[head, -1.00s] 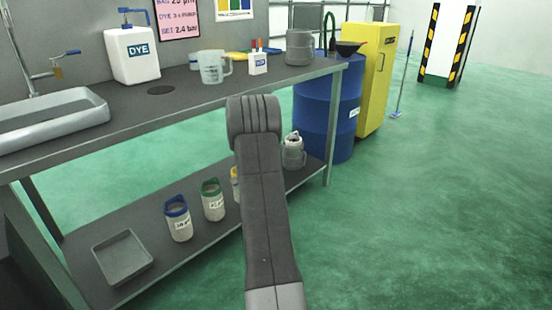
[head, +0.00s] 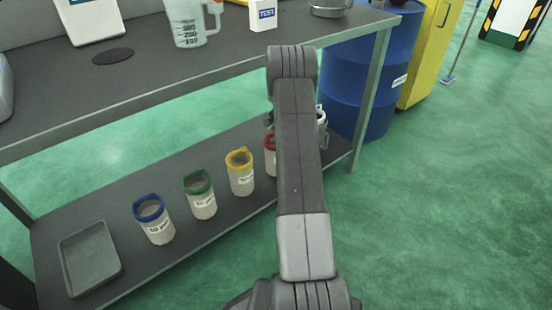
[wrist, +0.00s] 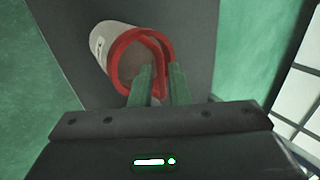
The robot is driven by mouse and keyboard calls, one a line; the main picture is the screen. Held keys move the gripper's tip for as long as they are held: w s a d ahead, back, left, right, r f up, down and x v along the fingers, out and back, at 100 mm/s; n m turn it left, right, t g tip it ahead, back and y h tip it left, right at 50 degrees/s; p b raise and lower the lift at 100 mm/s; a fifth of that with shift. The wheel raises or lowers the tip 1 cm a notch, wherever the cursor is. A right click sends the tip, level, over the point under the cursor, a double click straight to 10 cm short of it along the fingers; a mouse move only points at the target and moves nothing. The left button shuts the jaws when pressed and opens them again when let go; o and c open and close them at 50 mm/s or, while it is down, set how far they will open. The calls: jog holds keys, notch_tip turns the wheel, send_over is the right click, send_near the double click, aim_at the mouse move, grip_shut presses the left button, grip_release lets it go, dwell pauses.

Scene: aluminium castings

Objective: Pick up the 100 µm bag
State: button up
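A white bag with a red rim (wrist: 116,50) stands in the wrist view, its open mouth towards the camera. In the head view this red-rimmed bag (head: 270,160) is on the lower shelf, mostly hidden behind my arm; its marking cannot be read. My gripper (wrist: 162,70) has two green fingers parted at the lower right of the red rim, with part of the rim showing between them. I cannot tell if they touch it. Yellow-rimmed (head: 241,178), green-rimmed (head: 201,202) and blue-rimmed (head: 155,226) bags stand to the left, their labels too small to read surely.
A grey tray (head: 66,272) lies at the shelf's left end. The worktop (head: 150,85) above holds a measuring jug (head: 186,22) and a TEST box (head: 264,14). A blue drum (head: 360,90) and a yellow cabinet (head: 432,60) stand right of the bench. Green floor is free at right.

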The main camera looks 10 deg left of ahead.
jog(key=b+x, duration=0.2)
jog(key=x, duration=0.3)
jog(key=shift+w+d, duration=0.15)
jog(key=shift+d, duration=0.05)
jog(key=shift+r, duration=0.1)
grip_shut()
